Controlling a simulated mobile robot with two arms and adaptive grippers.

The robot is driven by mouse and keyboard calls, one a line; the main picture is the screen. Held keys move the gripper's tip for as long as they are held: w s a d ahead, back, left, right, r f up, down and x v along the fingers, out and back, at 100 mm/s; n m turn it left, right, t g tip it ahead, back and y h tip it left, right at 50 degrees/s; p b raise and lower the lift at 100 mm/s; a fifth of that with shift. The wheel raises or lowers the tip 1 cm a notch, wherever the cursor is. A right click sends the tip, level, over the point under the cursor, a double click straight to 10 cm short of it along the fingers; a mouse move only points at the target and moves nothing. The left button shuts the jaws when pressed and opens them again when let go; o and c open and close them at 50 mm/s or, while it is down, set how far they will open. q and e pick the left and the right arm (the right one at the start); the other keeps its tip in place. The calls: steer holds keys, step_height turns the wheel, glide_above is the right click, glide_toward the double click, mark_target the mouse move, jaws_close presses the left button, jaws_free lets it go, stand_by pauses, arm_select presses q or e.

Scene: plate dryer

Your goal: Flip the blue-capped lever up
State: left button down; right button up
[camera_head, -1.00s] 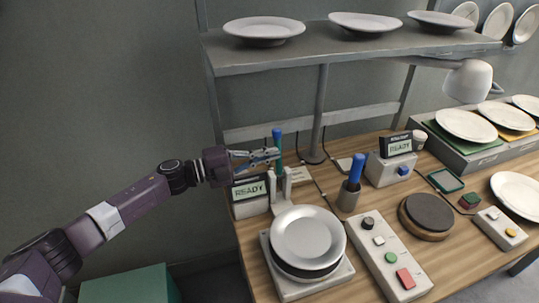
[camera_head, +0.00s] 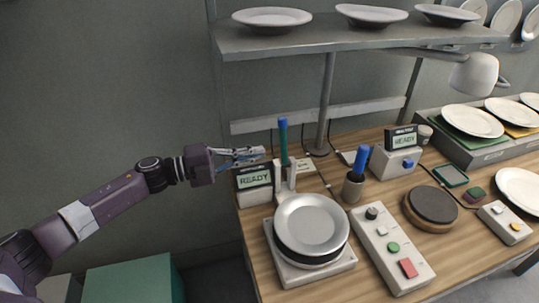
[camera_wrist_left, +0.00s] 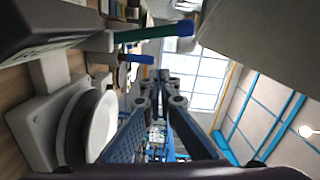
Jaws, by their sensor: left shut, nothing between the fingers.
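The lever (camera_head: 284,150) is a green stick with a blue cap. It stands upright behind the "READY" display box, beside the white posts near the plate stack. In the left wrist view the lever (camera_wrist_left: 150,35) reaches in from the left, its blue cap at the right end. My left gripper (camera_head: 263,153) is shut and empty, just left of the lever above the display box. Its fingertips appear apart from the lever. The left gripper (camera_wrist_left: 164,82) also shows shut in the wrist view. My right gripper is out of view.
A "READY" display box (camera_head: 253,183) lies below the gripper. A metal plate stack (camera_head: 311,226) sits in front.

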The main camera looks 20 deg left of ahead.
arm_select(q)
steer(key=v, duration=0.2)
steer(key=b+v, duration=0.1)
steer(key=v, duration=0.1)
steer(key=shift+s+d+r, duration=0.15)
steer(key=shift+s+r, duration=0.05)
steer(key=shift+s, duration=0.15)
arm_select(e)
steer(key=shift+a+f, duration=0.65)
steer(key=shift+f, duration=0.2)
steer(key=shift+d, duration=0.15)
